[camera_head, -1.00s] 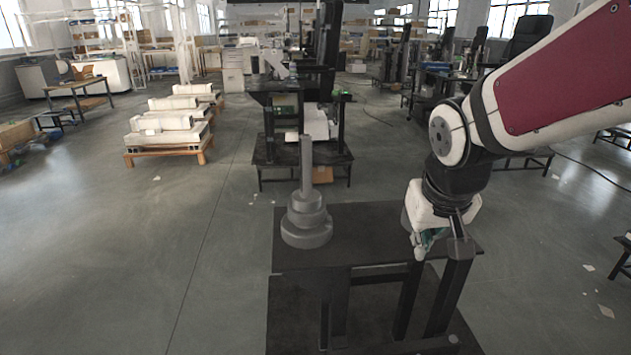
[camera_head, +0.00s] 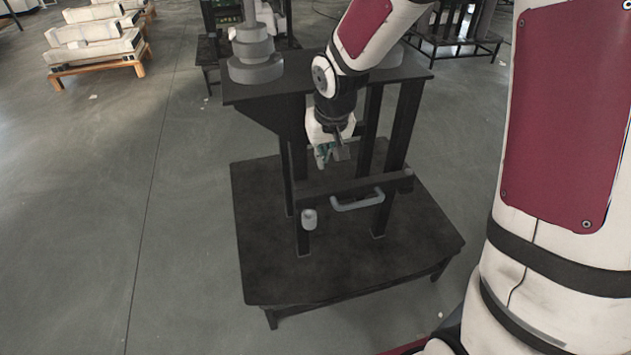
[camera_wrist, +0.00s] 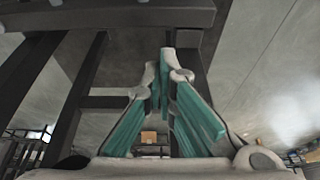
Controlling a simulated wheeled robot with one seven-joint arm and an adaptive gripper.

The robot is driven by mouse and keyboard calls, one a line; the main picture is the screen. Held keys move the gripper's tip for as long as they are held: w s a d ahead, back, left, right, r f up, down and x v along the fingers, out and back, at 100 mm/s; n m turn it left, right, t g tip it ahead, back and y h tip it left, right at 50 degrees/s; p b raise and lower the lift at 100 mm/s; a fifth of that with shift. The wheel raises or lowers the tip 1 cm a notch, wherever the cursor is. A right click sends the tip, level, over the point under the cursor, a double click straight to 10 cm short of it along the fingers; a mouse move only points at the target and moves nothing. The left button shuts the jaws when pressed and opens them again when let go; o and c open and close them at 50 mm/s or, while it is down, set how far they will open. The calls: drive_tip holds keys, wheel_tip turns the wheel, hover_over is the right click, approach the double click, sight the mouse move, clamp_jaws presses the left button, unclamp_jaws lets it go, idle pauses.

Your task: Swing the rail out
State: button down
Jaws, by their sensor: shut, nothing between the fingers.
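The rail (camera_head: 352,188) is a dark horizontal bar across the front of the black stand, at mid height between its posts. A grey bow handle (camera_head: 358,202) is on its front. A light grey cylindrical knob (camera_head: 309,219) sits at the left, near the left post. My gripper (camera_head: 322,163) is above and a little behind the rail's left half in the picture, apart from the handle. In the wrist view, the teal-padded fingers of my gripper (camera_wrist: 166,62) come together at their tips with nothing between them. The handle cannot be made out there.
The black stand has a top plate (camera_head: 268,90) carrying a stepped grey column (camera_head: 254,55), and a wide low base plate (camera_head: 265,260). Dark posts (camera_head: 402,130) stand around my gripper. Open floor (camera_head: 90,200) lies to the left. Pallets with white parts (camera_head: 98,45) stand farther back.

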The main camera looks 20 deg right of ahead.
idle(0.3)
drive_tip(key=b+x, duration=0.4)
drive_tip(key=x, duration=0.6)
drive_tip(key=shift+r, duration=0.1)
